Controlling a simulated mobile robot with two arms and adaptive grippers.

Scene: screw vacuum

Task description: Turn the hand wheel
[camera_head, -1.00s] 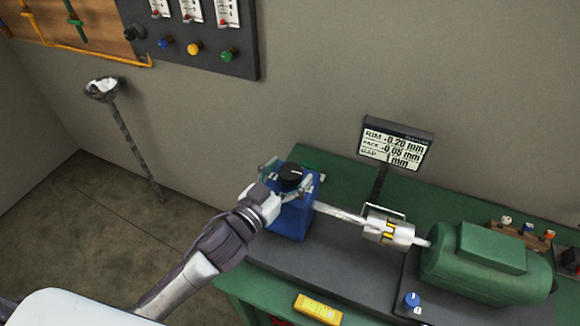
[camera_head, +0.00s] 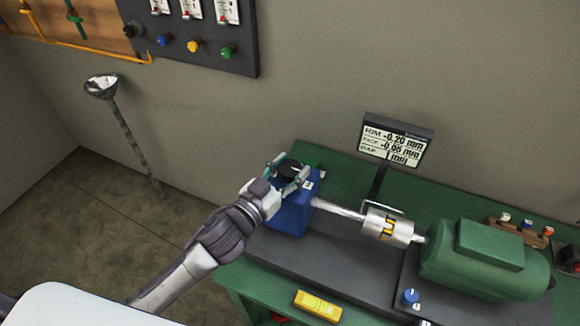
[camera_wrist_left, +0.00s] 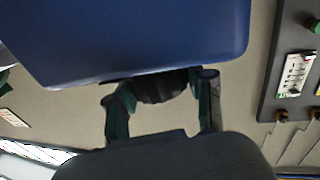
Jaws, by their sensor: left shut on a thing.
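The hand wheel is a black round knob (camera_head: 290,170) on top of a blue block (camera_head: 290,212) at the left end of the green bench. My left gripper (camera_head: 287,174) is shut on the knob, one finger on either side of it. In the left wrist view the dark knob (camera_wrist_left: 160,87) sits between the two fingers (camera_wrist_left: 160,100), with the blue block (camera_wrist_left: 140,40) filling the top. The knob's lower part is hidden by the gripper. My right gripper is in neither view.
A shaft with a silver coupling (camera_head: 388,226) runs from the block to a green motor (camera_head: 485,262). A display (camera_head: 395,140) stands behind, reading in mm. A yellow box (camera_head: 318,306) lies at the front edge. A control panel (camera_head: 200,40) hangs on the wall.

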